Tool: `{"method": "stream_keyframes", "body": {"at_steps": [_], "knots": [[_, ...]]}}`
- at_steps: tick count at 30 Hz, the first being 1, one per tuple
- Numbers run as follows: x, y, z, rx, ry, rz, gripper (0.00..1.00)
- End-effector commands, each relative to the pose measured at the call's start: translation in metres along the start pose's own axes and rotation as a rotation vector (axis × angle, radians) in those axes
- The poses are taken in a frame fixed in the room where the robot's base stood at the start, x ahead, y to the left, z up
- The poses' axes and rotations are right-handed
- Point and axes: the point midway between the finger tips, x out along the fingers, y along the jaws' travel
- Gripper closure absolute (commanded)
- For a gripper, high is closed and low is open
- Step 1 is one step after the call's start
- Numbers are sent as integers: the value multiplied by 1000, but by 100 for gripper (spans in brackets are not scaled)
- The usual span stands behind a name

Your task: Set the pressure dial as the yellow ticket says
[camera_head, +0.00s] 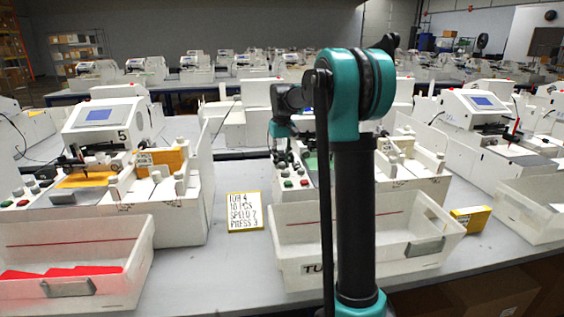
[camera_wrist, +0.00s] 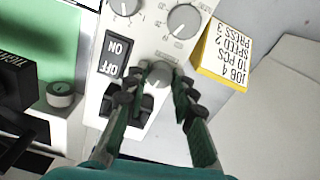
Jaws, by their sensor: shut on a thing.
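My gripper (camera_wrist: 158,83) is shut on a round grey knob (camera_wrist: 158,73) on the white control panel (camera_wrist: 150,42). The fingers stand on either side of the knob and hide its sides. Two grey dials with scales, one larger (camera_wrist: 183,19) and one cut by the top edge (camera_wrist: 125,6), sit beyond it. I cannot read their settings or which knob is for pressure.
An ON/OFF switch (camera_wrist: 113,54) sits left of the knob.

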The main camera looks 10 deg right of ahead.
Motion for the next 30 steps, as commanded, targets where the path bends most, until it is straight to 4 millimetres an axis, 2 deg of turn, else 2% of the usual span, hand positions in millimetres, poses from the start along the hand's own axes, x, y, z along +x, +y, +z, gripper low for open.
{"method": "stream_keyframes", "body": {"at_steps": [12,27,28,30], "knots": [[0,0,0,175,1,0,100],[0,0,0,194,1,0,100],[0,0,0,194,1,0,72],[0,0,0,194,1,0,64]]}}
